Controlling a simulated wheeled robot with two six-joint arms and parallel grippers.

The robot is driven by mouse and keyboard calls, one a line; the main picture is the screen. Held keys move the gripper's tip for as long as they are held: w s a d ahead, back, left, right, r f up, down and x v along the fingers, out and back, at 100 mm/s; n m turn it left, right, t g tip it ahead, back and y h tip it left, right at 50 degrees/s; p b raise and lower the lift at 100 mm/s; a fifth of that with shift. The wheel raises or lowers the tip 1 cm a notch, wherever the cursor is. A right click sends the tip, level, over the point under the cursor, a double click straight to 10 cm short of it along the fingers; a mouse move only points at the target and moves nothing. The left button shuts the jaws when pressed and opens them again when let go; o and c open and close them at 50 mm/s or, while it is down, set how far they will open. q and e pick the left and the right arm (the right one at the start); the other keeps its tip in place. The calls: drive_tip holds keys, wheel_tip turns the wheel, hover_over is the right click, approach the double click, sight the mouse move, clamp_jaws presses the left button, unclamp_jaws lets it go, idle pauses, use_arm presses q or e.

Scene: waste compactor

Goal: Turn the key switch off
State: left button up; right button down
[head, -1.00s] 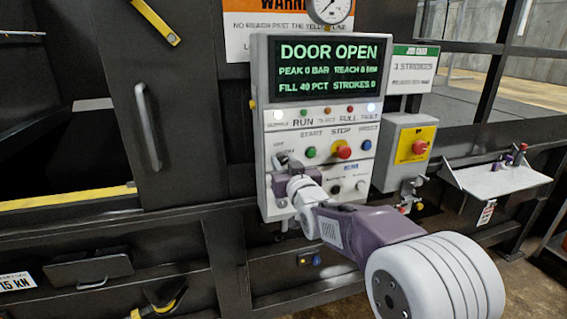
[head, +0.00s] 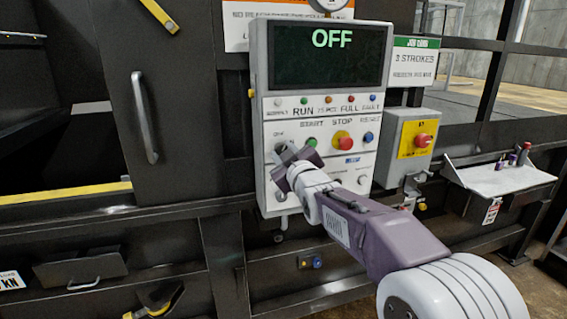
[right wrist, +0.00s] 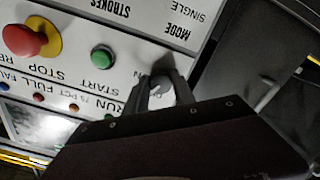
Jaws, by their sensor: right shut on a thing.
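The control panel (head: 256,100) stands upright in the middle of the head view, and its screen (head: 328,52) reads OFF. My right gripper (head: 287,156) is at the panel's left side, over the key switch. In the right wrist view the key switch (right wrist: 158,87) is a small grey knob between the two fingers of my right gripper (right wrist: 162,88), which are shut on it. The gripper hides most of the switch in the head view. The green start button (head: 311,142) and red stop button (head: 342,141) are to its right. My left gripper does not show.
A small shelf (head: 500,178) with several small items is further right. A dark door with a handle (head: 145,118) is at the left.

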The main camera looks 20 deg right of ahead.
drive_tip(key=shift+n+b, duration=2.05)
drive_tip(key=shift+n, duration=0.55)
drive_tip(key=shift+r, duration=0.1)
drive_tip(key=c, duration=1.1)
unclamp_jaws()
drive_tip(key=shift+o, duration=0.2)
drive_tip(key=s, duration=0.9)
drive_tip(key=shift+d+b, duration=0.15)
drive_tip(key=shift+b, duration=0.25)
